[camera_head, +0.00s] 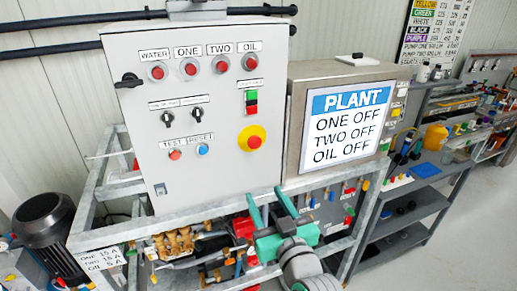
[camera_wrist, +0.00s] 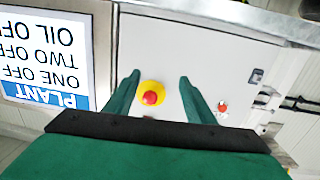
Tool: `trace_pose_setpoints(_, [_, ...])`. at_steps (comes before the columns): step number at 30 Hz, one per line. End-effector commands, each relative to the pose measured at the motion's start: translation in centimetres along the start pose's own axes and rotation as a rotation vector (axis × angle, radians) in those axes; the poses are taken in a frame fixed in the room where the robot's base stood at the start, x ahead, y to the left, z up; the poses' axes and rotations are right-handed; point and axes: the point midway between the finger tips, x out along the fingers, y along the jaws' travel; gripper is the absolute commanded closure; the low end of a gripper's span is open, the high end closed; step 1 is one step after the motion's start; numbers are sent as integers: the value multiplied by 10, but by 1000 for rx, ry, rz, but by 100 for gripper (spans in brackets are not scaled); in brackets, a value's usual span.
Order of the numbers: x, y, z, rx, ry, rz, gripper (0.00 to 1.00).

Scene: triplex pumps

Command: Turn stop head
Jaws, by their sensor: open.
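The stop head is a red mushroom button on a round yellow base (camera_head: 252,139). It sits at the lower right of the grey control panel (camera_head: 215,90). In the wrist view the red head (camera_wrist: 150,98) on its yellow base shows between my two green fingers, the scene upside down. My gripper (camera_head: 265,196) is open and empty, in front of and below the stop head in the head view. In the wrist view the fingers of my gripper (camera_wrist: 160,77) point towards the panel. I cannot tell how far the fingertips are from it.
The panel also carries red lamps, black selector switches, a green and red button pair (camera_head: 251,102) and a black side handle (camera_head: 128,80). A PLANT display box (camera_head: 346,125) stands right of it. A galvanised frame (camera_head: 133,228) with pump parts lies below. A motor (camera_head: 43,222) is left.

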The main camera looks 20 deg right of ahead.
Motion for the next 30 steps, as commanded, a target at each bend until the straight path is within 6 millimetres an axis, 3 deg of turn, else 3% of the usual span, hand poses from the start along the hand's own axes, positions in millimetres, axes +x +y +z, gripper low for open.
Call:
trace_pose_setpoints(1, [-1,6,-21,-23,15,-6,50])
trace_pose_setpoints(3, [-3,10,-42,-52,22,-18,50])
trace_pose_setpoints(10, [-11,18,-83,-121,31,-43,50])
trace_pose_setpoints(17, [-5,19,-91,-135,31,-51,50])
trace_pose_setpoints(30, [67,14,-92,-133,30,-51,50])
